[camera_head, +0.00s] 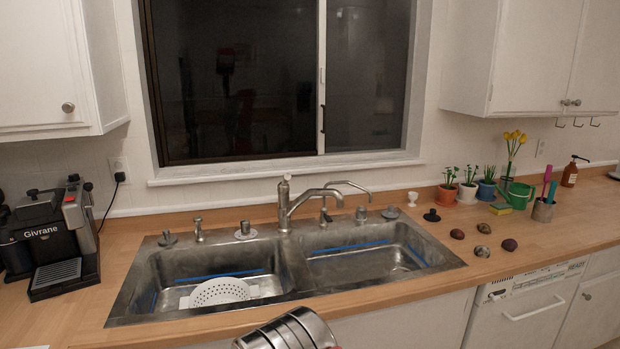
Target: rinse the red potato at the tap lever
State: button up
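Several potato-like lumps lie on the wooden counter right of the sink. The right one is dark red (509,244), and the left one (457,234) is reddish brown. Two speckled lumps (482,251) lie between them. I cannot tell for sure which is the red potato. The metal tap (300,205) stands behind the double sink (440,262), with its lever (284,188) on top. No running water shows. My gripper's fingers are not in view. A ribbed metal cylinder (288,332) shows at the bottom edge; I cannot tell whether it belongs to my arm.
A white colander (220,291) sits in the left basin; the right basin looks empty. A black coffee machine (48,240) stands at the left. Potted plants (468,189), a green bucket (519,195), a sponge (501,208) and a brush holder (543,209) stand at the back right.

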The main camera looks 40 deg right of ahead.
aim_at(287, 176)
jog(key=z, duration=0.25)
jog(key=i, duration=0.9)
jog(key=z, duration=0.05)
